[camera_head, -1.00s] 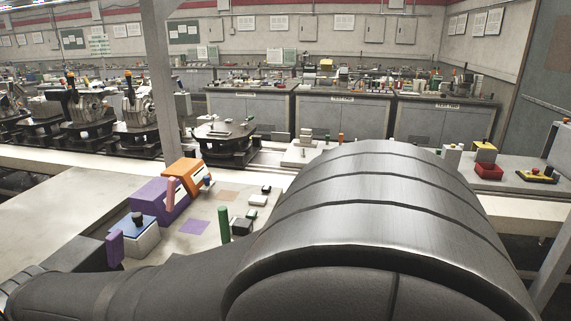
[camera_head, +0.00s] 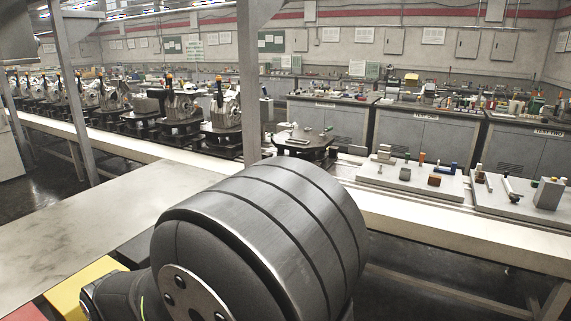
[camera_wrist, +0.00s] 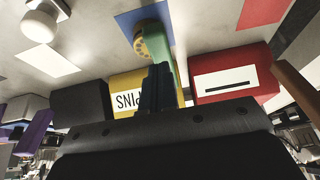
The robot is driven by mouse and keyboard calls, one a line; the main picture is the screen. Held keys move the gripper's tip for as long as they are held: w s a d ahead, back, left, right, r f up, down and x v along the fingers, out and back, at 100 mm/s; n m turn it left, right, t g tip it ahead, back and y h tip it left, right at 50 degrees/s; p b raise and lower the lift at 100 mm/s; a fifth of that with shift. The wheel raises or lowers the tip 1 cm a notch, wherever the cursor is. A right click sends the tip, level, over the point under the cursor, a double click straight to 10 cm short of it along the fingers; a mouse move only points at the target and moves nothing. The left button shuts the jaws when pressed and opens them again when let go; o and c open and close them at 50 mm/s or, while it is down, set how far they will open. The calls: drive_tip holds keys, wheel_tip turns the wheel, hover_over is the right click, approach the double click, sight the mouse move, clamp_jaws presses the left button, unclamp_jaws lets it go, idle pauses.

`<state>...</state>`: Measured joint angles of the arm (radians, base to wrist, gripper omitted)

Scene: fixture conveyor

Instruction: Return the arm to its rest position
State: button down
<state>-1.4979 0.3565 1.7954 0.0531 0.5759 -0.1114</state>
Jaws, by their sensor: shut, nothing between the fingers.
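My gripper (camera_wrist: 155,92) shows in the wrist view with its dark fingers together and nothing between them. Behind the fingers are a yellow box (camera_wrist: 128,84) with upside-down lettering and a green post-like thing (camera_wrist: 181,66) with a yellow round end (camera_wrist: 152,44). I cannot tell how far the fingertips are from them. In the head view, my dark, banded arm link fills the lower middle, and the gripper itself is hidden or out of view.
A red box (camera_wrist: 232,84) is right of the fingers, and a white knob (camera_wrist: 40,26) is at upper left. In the head view, a yellow box (camera_head: 85,290) is near the lower left, a bare pale tabletop (camera_head: 90,225) lies beyond, and a conveyor (camera_head: 440,222) carries fixture plates.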

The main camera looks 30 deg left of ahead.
drive_tip(key=shift+f, duration=1.2)
drive_tip(key=c, duration=0.6)
unclamp_jaws()
drive_tip(key=o, duration=0.4)
drive_tip(key=shift+a+r, duration=0.25)
drive_tip(key=shift+r, duration=0.05)
drive_tip(key=shift+o, duration=1)
drive_tip(key=a+r+h, duration=0.2)
drive_tip(key=a+r, duration=0.3)
drive_tip(key=r, duration=0.3)
drive_tip(key=shift+s+h, duration=0.15)
drive_tip(key=shift+h, duration=0.15)
wheel_tip(320, 180, up, 8)
drive_tip(key=h, duration=0.2)
wheel_tip(320, 180, down, 10)
drive_tip(key=shift+a+r, duration=0.25)
drive_tip(key=shift+a, duration=0.05)
